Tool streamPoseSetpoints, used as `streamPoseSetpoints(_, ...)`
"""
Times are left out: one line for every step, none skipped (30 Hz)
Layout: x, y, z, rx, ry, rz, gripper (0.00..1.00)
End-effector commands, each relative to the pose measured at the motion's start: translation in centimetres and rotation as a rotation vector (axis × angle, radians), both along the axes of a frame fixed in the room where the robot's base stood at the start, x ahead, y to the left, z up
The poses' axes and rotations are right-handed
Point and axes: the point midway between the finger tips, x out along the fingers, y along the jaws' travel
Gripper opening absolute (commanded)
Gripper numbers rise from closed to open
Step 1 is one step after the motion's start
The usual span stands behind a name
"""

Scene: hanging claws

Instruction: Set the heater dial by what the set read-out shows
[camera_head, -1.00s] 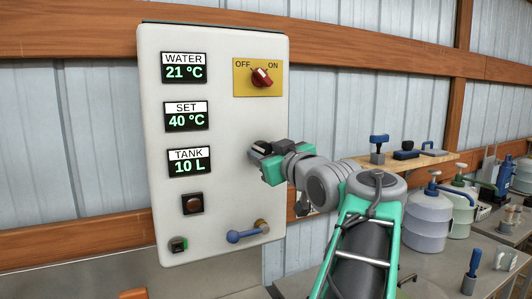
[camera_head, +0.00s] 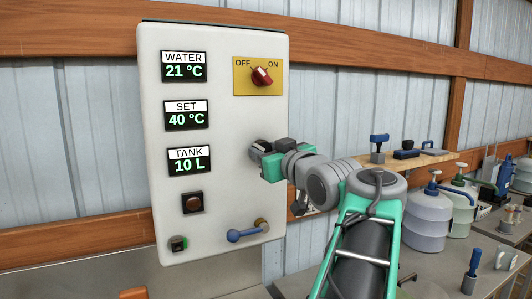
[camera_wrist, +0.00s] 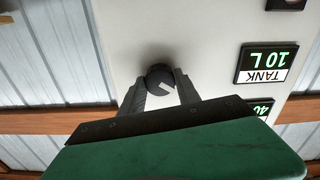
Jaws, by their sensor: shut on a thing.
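The white control panel (camera_head: 225,205) hangs on the wall. Its set read-out (camera_head: 186,115) shows 40 °C, the water read-out (camera_head: 184,67) 21 °C and the tank read-out (camera_head: 190,161) 10 L. My gripper (camera_head: 258,148) is at the panel's right side, level with the tank read-out. In the wrist view my gripper (camera_wrist: 160,92) is shut on a round dark dial (camera_wrist: 160,74) with a pale pointer mark. The head view mostly hides the dial behind the fingers, and no scale around it can be read.
Above is a red switch (camera_head: 262,76) on a yellow plate, turned towards ON. A bench with bottles (camera_head: 428,215) and a wooden shelf (camera_head: 440,158) lie right.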

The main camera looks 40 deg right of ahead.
Motion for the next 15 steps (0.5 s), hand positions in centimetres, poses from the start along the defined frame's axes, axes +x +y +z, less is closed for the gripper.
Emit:
streamPoseSetpoints(0.00,-0.01,-0.07,0.024,-0.007,0.000,0.00)
streamPoseSetpoints(0.00,-0.01,-0.08,0.042,-0.012,0.000,0.00)
streamPoseSetpoints(0.00,-0.01,-0.07,0.069,-0.020,0.000,0.00)
streamPoseSetpoints(0.00,-0.01,-0.07,0.091,-0.027,0.000,0.00)
streamPoseSetpoints(0.00,-0.01,-0.07,0.114,-0.034,0.000,0.00)
streamPoseSetpoints(0.00,-0.01,-0.06,0.146,-0.043,0.000,0.00)
streamPoseSetpoints(0.00,-0.01,-0.06,0.171,-0.050,0.000,0.00)
streamPoseSetpoints(0.00,-0.01,-0.05,0.196,-0.058,0.000,0.00)
streamPoseSetpoints(-0.01,-0.02,-0.05,0.230,-0.068,0.000,0.00)
streamPoseSetpoints(0.00,-0.02,-0.04,0.256,-0.075,0.000,0.00)
streamPoseSetpoints(0.00,-0.02,-0.04,0.281,-0.083,0.000,0.00)
streamPoseSetpoints(0.00,-0.03,-0.03,0.317,-0.093,0.000,0.00)
streamPoseSetpoints(0.00,-0.03,-0.03,0.342,-0.100,0.000,0.00)
streamPoseSetpoints(0.00,-0.02,-0.02,0.367,-0.107,0.000,0.00)
streamPoseSetpoints(0.00,-0.02,-0.02,0.399,-0.116,0.000,0.00)
